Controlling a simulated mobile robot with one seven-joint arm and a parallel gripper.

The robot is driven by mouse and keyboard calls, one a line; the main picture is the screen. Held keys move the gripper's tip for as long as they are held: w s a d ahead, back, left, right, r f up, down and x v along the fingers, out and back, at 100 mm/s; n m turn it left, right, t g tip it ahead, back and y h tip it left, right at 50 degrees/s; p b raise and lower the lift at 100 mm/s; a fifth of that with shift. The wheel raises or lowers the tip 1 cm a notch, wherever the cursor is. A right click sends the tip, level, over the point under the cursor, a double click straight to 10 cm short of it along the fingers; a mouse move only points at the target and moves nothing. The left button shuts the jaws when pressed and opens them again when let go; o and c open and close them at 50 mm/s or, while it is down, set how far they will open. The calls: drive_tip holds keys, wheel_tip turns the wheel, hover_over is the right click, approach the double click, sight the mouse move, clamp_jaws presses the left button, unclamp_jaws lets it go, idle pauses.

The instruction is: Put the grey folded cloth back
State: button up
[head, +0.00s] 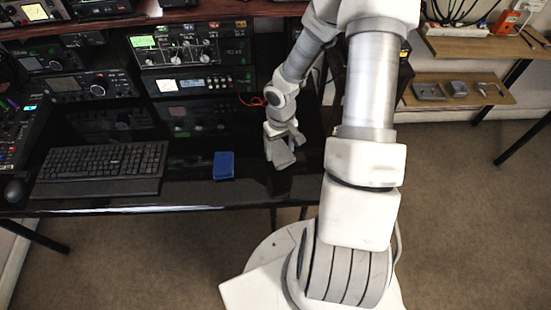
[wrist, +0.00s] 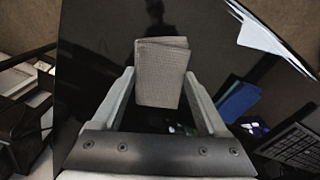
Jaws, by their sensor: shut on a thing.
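The grey folded cloth (wrist: 160,85) is between the two fingers of my gripper (wrist: 161,76) in the wrist view, its folded edge facing the camera. My gripper (head: 282,140) is shut on it. In the head view the grey cloth (head: 281,155) hangs below the fingers, over the right part of the glossy black desk (head: 195,192). I cannot tell whether it touches the desk.
A blue folded cloth (head: 224,165) lies on the desk left of my gripper. A keyboard (head: 100,168) and mouse (head: 14,190) are further left. Radio equipment (head: 190,45) stands behind. A wooden shelf (head: 425,102) with small grey items is at the right.

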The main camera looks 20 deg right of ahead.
sight(276, 158)
drive_tip(key=shift+w+a+f, duration=0.45)
drive_tip(key=shift+a+f, duration=0.05)
drive_tip(key=shift+f+b, duration=0.4)
drive_tip(key=shift+f, duration=1.55)
drive_tip(key=shift+f, duration=0.15)
drive_tip(key=o, duration=1.1)
wheel_tip(276, 158, up, 12)
drive_tip(key=p, duration=0.2)
drive_tip(key=shift+r+p, duration=0.2)
drive_tip(key=shift+p, duration=0.1)
